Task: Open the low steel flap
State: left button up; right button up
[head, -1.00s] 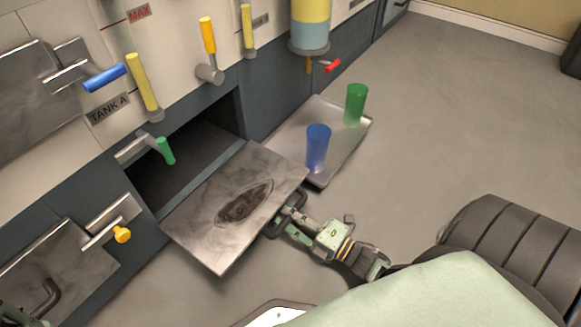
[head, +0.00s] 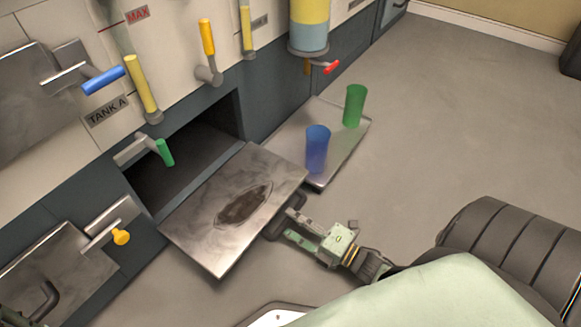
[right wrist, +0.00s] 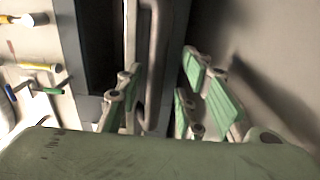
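The low steel flap (head: 205,228) is swung down and lies roughly flat, out from the dark opening (head: 185,165) in the cabinet. A dark stain marks its upper face. Its dark handle (head: 284,216) is on the outer edge, and shows as an upright bar in the right wrist view (right wrist: 157,60). My right gripper (head: 289,224) is open beside the handle, its fingers spread and pointing at it. In the right wrist view the green-padded fingers (right wrist: 160,100) stand apart, with the handle ahead between them. At most a dark sliver of my left arm shows at the lower left corner.
A metal tray (head: 345,150) beyond the flap holds a blue cup (head: 317,148) and a green cup (head: 355,105). Another steel flap (head: 75,265) with a yellow-knobbed latch (head: 121,237) is at lower left. Green (head: 164,152) and blue (head: 103,80) levers project nearby.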

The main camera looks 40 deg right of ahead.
jog(key=v, duration=1)
jog(key=shift+s+d, duration=0.1)
jog(key=shift+s, duration=0.1)
